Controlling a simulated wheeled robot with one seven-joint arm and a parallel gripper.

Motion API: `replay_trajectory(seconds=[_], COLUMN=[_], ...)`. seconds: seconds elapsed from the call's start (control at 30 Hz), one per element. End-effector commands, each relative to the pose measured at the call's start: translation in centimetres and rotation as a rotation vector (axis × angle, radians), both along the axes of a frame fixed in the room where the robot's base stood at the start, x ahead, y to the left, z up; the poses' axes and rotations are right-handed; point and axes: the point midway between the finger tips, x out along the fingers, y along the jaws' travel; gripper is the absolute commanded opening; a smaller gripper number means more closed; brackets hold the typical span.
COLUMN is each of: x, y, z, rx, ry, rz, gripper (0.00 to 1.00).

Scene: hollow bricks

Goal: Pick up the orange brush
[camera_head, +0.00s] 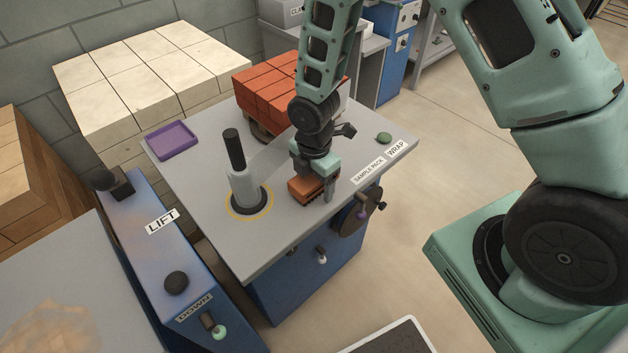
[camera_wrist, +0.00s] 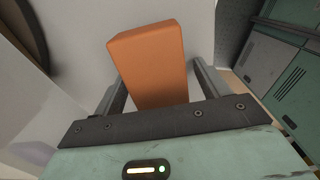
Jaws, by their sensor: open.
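The orange brush (camera_head: 305,188) lies on the grey table top (camera_head: 300,228) near its right front edge, with dark bristles along its lower side. My gripper (camera_head: 314,192) is right over it, pointing down. In the wrist view the brush's orange block (camera_wrist: 150,62) sits between the two fingers of my gripper (camera_wrist: 158,85). The fingers are apart, one on each side of the block, with a visible gap at least on the right. The near end of the brush is hidden behind the gripper's dark bar.
A grey post with a black handle (camera_head: 235,150) stands left of the brush. A purple tray (camera_head: 171,140) lies at the far left. Stacked red bricks (camera_head: 265,95) stand behind my arm. A green round item (camera_head: 384,138) and labels lie to the right. Cream blocks (camera_head: 130,80) stand behind.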

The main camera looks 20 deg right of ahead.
Motion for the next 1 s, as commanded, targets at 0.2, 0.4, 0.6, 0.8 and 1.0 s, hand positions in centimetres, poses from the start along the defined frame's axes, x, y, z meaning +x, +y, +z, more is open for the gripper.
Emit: replay_trajectory(seconds=[0.2,0.4,0.6,0.8,1.0], x=[0.0,0.0,0.0,0.2,0.2], y=[0.0,0.0,0.0,0.1,0.0], z=[0.0,0.0,0.0,1.5,5.4], rx=[0.000,0.000,0.001,0.004,0.003], ry=[-0.001,-0.001,-0.002,-0.005,-0.006], rz=[0.000,0.000,0.000,-0.001,-0.002], gripper=[0.72,0.23,0.24,0.24,0.24])
